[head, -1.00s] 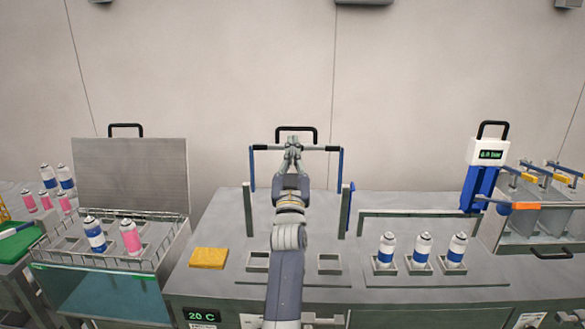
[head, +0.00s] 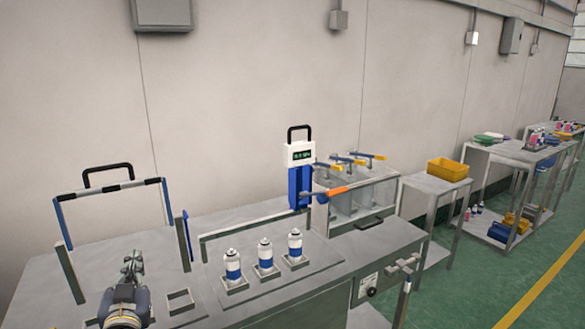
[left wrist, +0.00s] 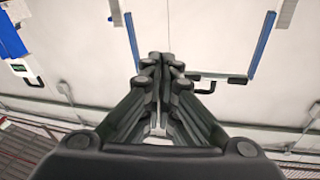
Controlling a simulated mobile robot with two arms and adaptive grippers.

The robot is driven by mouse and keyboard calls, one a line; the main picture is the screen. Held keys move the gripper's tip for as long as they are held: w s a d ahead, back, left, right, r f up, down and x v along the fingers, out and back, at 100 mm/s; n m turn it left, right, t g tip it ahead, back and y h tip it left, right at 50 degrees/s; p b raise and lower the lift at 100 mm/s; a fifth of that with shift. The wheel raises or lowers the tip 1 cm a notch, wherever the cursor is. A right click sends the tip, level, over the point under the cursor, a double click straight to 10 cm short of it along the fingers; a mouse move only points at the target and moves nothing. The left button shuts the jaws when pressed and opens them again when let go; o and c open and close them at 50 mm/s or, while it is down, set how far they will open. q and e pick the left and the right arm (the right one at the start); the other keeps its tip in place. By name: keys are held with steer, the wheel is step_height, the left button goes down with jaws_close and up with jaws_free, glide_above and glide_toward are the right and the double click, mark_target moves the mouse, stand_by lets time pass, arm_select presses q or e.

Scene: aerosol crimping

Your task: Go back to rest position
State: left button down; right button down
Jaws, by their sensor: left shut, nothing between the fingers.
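My left gripper (head: 133,266) is in the lower left of the head view, above the workbench (head: 240,211) and in front of the frame with blue posts and a black-and-white bar (head: 108,189). Its fingers are shut and empty. In the left wrist view the closed fingers (left wrist: 165,62) fill the middle, with the frame's blue posts (left wrist: 263,45) behind them. My right gripper is not in view.
Several white-and-blue cans (head: 265,256) stand in holders on the bench. A crimping device with a display (head: 299,154) and an orange-tipped lever (head: 338,190) stands behind them. A yellow bin (head: 447,170) sits on a side table. Green floor (head: 480,270) is free at the right.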

arm_select(q)
steer(key=s+d+f+m+g+h, duration=0.15)
steer(key=s+d+f+g, duration=0.25)
steer(key=s+f, duration=0.4)
steer(key=s+d+f+m+g+h, duration=0.1)
steer(key=s+d+f+g+h, duration=0.2)
steer(key=s+d+f, duration=0.5)
steer(key=s+d+f+m+g+h, duration=0.15)
steer(key=s+f+g, duration=0.3)
steer(key=s, duration=0.55)
steer(key=s+d+f+g, duration=0.25)
steer(key=s+f, duration=0.35)
steer(key=s, duration=0.4)
step_height(320, 180, down, 26)
steer(key=s+g, duration=0.1)
steer(key=g, duration=0.1)
steer(key=s+a+f, duration=0.1)
steer(key=s+f, duration=0.7)
steer(key=s+a+f+g, duration=0.1)
steer(key=s+a+f, duration=0.1)
steer(key=s+f, duration=0.6)
steer(key=shift+s+a, duration=0.25)
steer(key=shift+s, duration=0.4)
steer(key=shift+f, duration=0.1)
